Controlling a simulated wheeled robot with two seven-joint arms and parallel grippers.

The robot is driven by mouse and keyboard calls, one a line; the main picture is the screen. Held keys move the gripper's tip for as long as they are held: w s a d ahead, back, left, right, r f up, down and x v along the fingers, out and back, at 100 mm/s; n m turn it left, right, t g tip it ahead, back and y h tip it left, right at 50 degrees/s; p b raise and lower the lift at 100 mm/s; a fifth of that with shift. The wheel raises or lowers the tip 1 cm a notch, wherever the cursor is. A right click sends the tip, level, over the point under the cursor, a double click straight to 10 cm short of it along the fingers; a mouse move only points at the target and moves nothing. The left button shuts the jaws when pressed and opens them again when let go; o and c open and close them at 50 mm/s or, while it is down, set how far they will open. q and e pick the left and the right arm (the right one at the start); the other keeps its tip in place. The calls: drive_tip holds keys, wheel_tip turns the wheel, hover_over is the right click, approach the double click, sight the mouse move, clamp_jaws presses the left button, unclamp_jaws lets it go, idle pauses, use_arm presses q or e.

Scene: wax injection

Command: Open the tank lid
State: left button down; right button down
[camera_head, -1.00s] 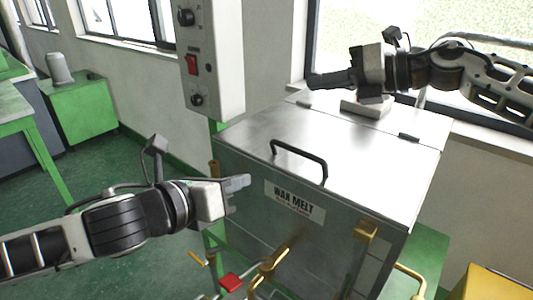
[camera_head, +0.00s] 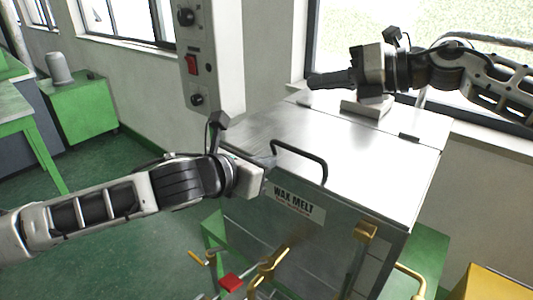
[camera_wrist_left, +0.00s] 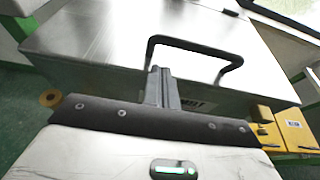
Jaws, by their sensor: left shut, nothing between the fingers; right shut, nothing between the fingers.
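The wax melt tank's flat metal lid (camera_head: 350,165) lies closed on the tank body (camera_head: 330,235), which has a "WAX MELT" label. A black bar handle (camera_head: 302,157) stands near the lid's front edge. My left gripper (camera_head: 271,160) is shut and empty at the left end of the handle; whether it touches is unclear. In the left wrist view its fingers (camera_wrist_left: 160,75) point at the left leg of the handle (camera_wrist_left: 195,46). My right gripper (camera_head: 318,81) is shut and empty above the back of the lid.
A control box (camera_head: 210,60) with a red switch hangs at the left behind the tank. Brass valves (camera_head: 268,265) and a red handle (camera_head: 231,282) are below the tank's front. A window (camera_head: 420,40) is behind. Open green floor lies to the left.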

sight(277, 144)
use_arm(q)
drive_tip(key=shift+w+d+r, duration=0.15)
drive_tip(key=shift+w+r, duration=0.05)
drive_tip(key=shift+r, duration=0.9)
use_arm(e)
drive_tip(key=shift+s+a+r, duration=0.2)
drive_tip(key=shift+s, duration=0.2)
use_arm(q)
drive_tip(key=shift+r, duration=0.15)
drive_tip(key=shift+w+d+r, duration=0.1)
drive_tip(key=shift+r, duration=0.65)
drive_tip(key=shift+w+d+f+g+y, duration=0.2)
drive_tip(key=shift+w+g+y, duration=0.1)
drive_tip(key=shift+g, duration=0.2)
drive_tip(key=shift+s+a+f, duration=0.1)
use_arm(e)
drive_tip(key=shift+w+d+f, duration=0.15)
drive_tip(key=shift+w+d, duration=0.05)
drive_tip(key=shift+w, duration=0.1)
use_arm(q)
drive_tip(key=shift+f, duration=0.1)
use_arm(e)
drive_tip(key=c, duration=2.1)
unclamp_jaws()
drive_tip(key=shift+c, duration=0.2)
drive_tip(key=o, duration=0.6)
use_arm(q)
drive_tip(key=shift+s, duration=0.1)
use_arm(e)
drive_tip(key=shift+o, duration=0.2)
